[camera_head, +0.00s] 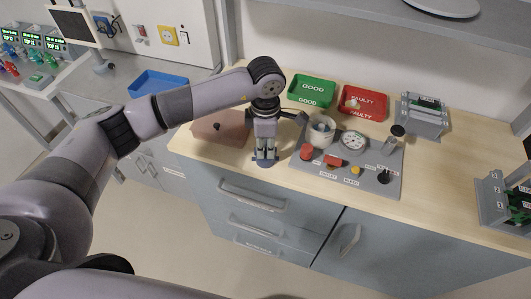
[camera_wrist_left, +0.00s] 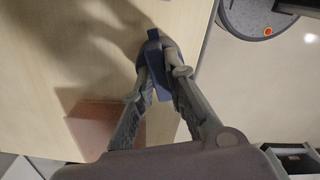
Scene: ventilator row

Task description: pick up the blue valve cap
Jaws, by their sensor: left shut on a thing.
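My left gripper (camera_head: 265,154) reaches down over the front left part of the wooden worktop. Its fingers are shut on the blue valve cap (camera_head: 264,163), which shows as a small blue-grey shape under the fingertips. In the left wrist view the fingertips (camera_wrist_left: 160,73) close on the dark blue cap (camera_wrist_left: 154,46), with part of it showing between and beyond them. The fingers hide much of the cap. I cannot tell whether it touches the worktop. My right gripper is not in view.
A grey test panel (camera_head: 345,180) with gauge, knobs and white cup stands just right of the gripper. A pinkish-brown box (camera_head: 222,128) is left. Behind are a green GOOD tray (camera_head: 312,87) and a red FAULTY tray (camera_head: 374,96). The worktop (camera_head: 440,165) is clear right of the panel.

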